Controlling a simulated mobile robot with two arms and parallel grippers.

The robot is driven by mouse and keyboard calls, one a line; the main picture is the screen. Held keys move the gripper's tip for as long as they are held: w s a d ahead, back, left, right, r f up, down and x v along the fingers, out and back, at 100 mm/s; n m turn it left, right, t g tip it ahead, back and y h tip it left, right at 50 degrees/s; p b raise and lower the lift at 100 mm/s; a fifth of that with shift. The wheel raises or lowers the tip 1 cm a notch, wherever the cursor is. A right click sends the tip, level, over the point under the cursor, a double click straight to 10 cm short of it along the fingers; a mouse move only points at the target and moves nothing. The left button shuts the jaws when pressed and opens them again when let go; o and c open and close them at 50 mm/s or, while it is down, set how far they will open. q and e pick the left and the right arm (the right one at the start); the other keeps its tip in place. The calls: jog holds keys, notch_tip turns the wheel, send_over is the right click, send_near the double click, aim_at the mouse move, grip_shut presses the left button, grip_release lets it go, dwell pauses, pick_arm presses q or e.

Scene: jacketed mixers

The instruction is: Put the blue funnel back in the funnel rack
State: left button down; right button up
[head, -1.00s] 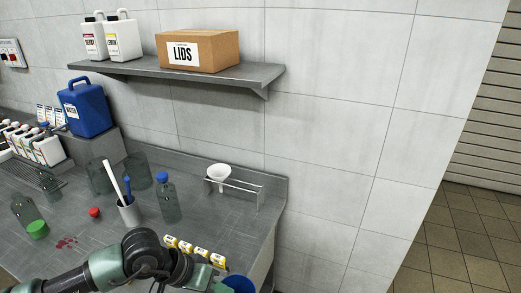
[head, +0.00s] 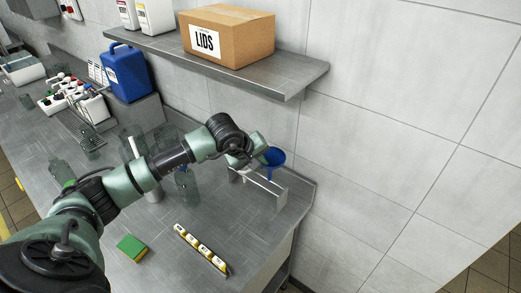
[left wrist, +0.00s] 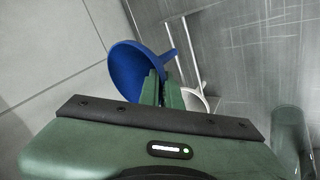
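The blue funnel (head: 272,157) is in my left gripper (head: 259,160), held at the rack against the wall. In the left wrist view the blue funnel (left wrist: 128,72) lies at the fingertips (left wrist: 157,82), its wide mouth to the left and its spout pointing up and right. The funnel rack (head: 268,189) is a light wire frame on the counter's back right corner; its rails also show in the left wrist view (left wrist: 183,45). A white funnel (left wrist: 197,101) is at the rack beside my fingers, partly hidden. I cannot tell whether the blue funnel touches the rack.
A shelf (head: 285,82) with a LIDS box (head: 227,38) is above the rack. Clear bottles (head: 187,186) stand under and beside my arm. A green and yellow sponge (head: 132,247) and a yellow-and-white strip (head: 202,249) lie on the front counter, with free room between.

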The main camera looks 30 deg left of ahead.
pick_arm(q)
jog(key=shift+w+a+r+n, duration=0.3)
jog(key=shift+r, duration=0.05)
jog(key=shift+a+f, duration=0.1)
jog(key=shift+w+f+b, duration=0.15)
jog(key=shift+f+b, duration=0.15)
jog(key=shift+f, duration=0.45)
notch_tip(320, 180, down, 9)
jog(key=b, duration=0.4)
jog(key=shift+b, duration=0.35)
pick_arm(e)
jog(key=f, duration=0.5)
jog(key=shift+w+d, duration=0.2)
jog(key=shift+w, duration=0.15)
jog(key=shift+a, duration=0.1)
pick_arm(q)
jog(key=shift+r+b, duration=0.15)
jog(key=shift+b, duration=0.5)
pick_arm(e)
jog(key=shift+w+f, duration=0.1)
jog(key=shift+f, duration=0.55)
pick_arm(q)
jog(key=shift+f+b, duration=0.3)
jog(key=shift+b, duration=0.25)
pick_arm(e)
jog(key=shift+f, duration=0.55)
